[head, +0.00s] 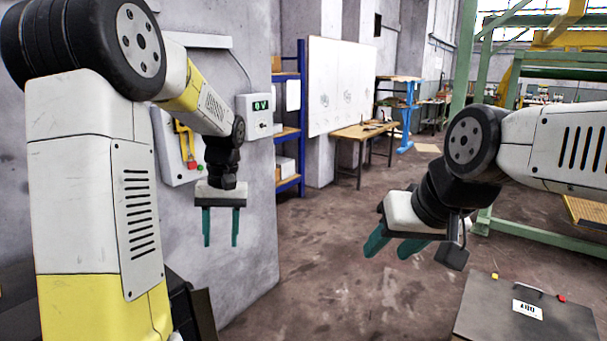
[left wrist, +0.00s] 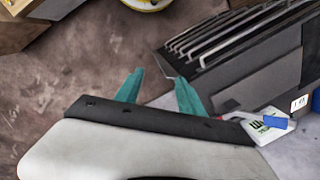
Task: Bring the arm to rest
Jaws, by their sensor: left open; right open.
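My left gripper (head: 220,228) hangs fingers down in the head view, in front of the grey wall, with its two teal fingers apart and nothing between them. It also shows in the left wrist view (left wrist: 158,90), open and empty, with the brown floor and part of a dark ribbed unit beyond the fingers. My right gripper (head: 392,248) is at the right of the head view, tilted down to the left. Its teal fingers are apart and empty, above the floor.
A dark case (head: 525,318) with a white label is at the lower right. A wooden table (head: 362,132) stands farther back. The floor in the middle is clear.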

